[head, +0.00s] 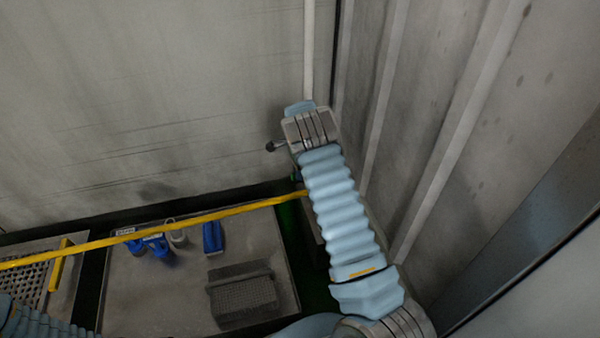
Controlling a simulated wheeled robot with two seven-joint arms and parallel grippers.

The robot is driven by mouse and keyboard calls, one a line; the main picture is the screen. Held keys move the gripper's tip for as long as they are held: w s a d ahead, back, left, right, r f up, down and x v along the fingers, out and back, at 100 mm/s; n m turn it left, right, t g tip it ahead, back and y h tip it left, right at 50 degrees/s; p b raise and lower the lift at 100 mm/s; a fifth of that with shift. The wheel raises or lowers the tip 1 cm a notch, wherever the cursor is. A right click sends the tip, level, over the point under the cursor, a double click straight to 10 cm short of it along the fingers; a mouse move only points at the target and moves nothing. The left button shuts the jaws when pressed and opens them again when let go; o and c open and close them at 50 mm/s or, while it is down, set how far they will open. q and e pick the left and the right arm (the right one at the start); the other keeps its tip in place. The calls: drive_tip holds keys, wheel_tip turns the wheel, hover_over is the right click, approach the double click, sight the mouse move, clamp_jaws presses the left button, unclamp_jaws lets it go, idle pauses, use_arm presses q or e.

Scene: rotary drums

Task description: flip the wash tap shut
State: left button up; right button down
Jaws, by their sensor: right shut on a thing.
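A pale vertical pipe (309,50) runs down the back wall and passes behind my right wrist. My right arm reaches up from the lower right to the wall, with my right gripper (290,148) at its far end, largely hidden by the wrist. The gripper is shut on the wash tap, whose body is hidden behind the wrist. A small dark knob-ended part (271,146) sticks out to the left there; I cannot tell whether it is the tap's lever. Part of my left arm shows at the lower left corner; its gripper is out of view.
A yellow bar (150,229) crosses in front of the wall. Below it, a grey tray (135,300) holds blue items (212,237), a small pale container (177,238) and a dark grey mesh block (242,296). A ribbed metal wall (440,120) stands close on the right.

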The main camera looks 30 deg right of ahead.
drive_tip(key=shift+w+m, duration=0.15)
drive_tip(key=shift+m, duration=0.15)
drive_tip(key=c, duration=1)
unclamp_jaws()
drive_tip(key=shift+o, duration=0.2)
wheel_tip(320, 180, up, 14)
drive_tip(key=p, duration=0.1)
drive_tip(key=shift+f, duration=0.1)
